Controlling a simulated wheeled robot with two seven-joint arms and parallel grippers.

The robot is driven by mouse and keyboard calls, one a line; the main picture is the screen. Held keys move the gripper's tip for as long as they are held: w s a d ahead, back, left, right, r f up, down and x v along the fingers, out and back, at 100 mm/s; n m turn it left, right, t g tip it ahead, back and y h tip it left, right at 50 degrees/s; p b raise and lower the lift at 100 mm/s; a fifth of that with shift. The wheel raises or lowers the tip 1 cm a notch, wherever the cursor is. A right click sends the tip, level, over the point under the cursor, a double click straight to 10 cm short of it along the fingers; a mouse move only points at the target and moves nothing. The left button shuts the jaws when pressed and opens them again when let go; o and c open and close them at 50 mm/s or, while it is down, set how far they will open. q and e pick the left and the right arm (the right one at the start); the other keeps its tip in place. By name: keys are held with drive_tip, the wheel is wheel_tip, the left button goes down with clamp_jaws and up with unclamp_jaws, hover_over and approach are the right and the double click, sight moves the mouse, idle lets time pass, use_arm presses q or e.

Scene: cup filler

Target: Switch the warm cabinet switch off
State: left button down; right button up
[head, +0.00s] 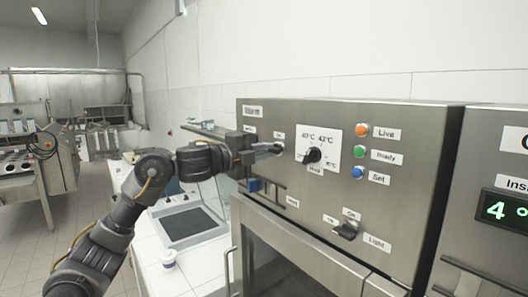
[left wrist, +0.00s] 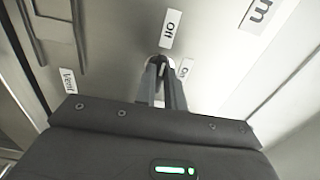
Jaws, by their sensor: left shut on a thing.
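The warm cabinet (head: 270,185) is a steel unit with a front control panel and a label that seems to read "Warm" (head: 253,111). My left gripper (head: 277,149) reaches the panel's upper left, below that label. In the left wrist view its fingers (left wrist: 162,68) are shut on the small switch between them. The fingers hide most of the switch, so I cannot tell which way it points. An "Off" label (left wrist: 170,28) and an "On" label (left wrist: 185,68) sit beside it. My right gripper is not in view.
A black temperature dial (head: 312,155) is just right of the gripper. Orange (head: 362,130), green (head: 361,153) and blue (head: 358,172) buttons stand further right. A light switch (head: 345,230) is lower down. A paper cup (head: 168,258) stands on the white counter at the left.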

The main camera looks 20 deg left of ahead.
use_arm(q)
drive_tip(key=c, duration=1.5)
unclamp_jaws()
drive_tip(key=shift+s+a+f, duration=0.1)
drive_tip(key=shift+s+a, duration=0.05)
drive_tip(key=shift+s, duration=0.05)
drive_tip(key=shift+b+v, duration=2.35)
drive_tip(key=shift+v, duration=2.8)
